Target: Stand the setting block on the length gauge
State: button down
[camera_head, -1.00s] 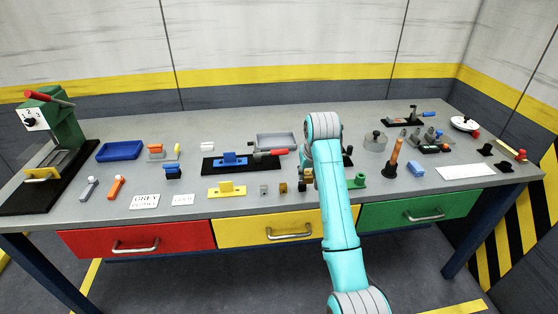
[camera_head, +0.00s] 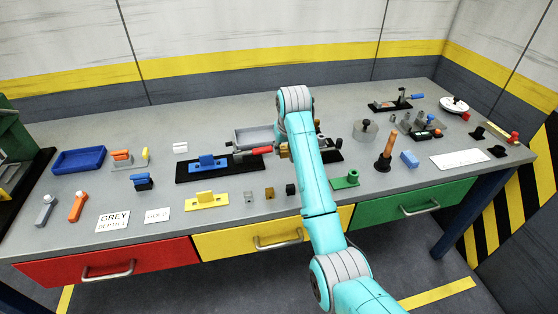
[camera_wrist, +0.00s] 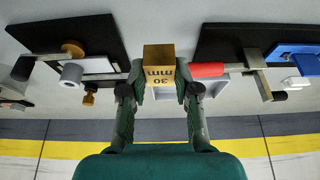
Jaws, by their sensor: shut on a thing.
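My gripper (camera_wrist: 160,90) is shut on a brass setting block (camera_wrist: 159,55) marked "30 mm", which reads upside down in the wrist view. In the head view a brass bit of the block (camera_head: 284,151) shows beside my arm, and most of the gripper is hidden. A black-based fixture with a pale plate and a round grey part (camera_wrist: 72,73) lies to the left in the wrist view. It may be the length gauge; its black base shows partly behind my arm in the head view (camera_head: 333,156). The block appears held apart from it.
A black-based fixture (camera_head: 250,170) carries a blue block and a red handle, close left of the gripper. A grey tray (camera_head: 240,137) stands behind it. Small grey (camera_head: 248,196), brass (camera_head: 269,192) and black (camera_head: 290,190) blocks line the front. A wooden-handled tool (camera_head: 386,150) stands right.

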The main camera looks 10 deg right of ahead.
aim_at(283, 167)
jog(key=shift+f, duration=3.15)
jog(key=shift+f, duration=0.2)
jog(key=c, duration=0.8)
grip_release()
jog(key=shift+c, duration=0.2)
jog(key=shift+r, duration=0.1)
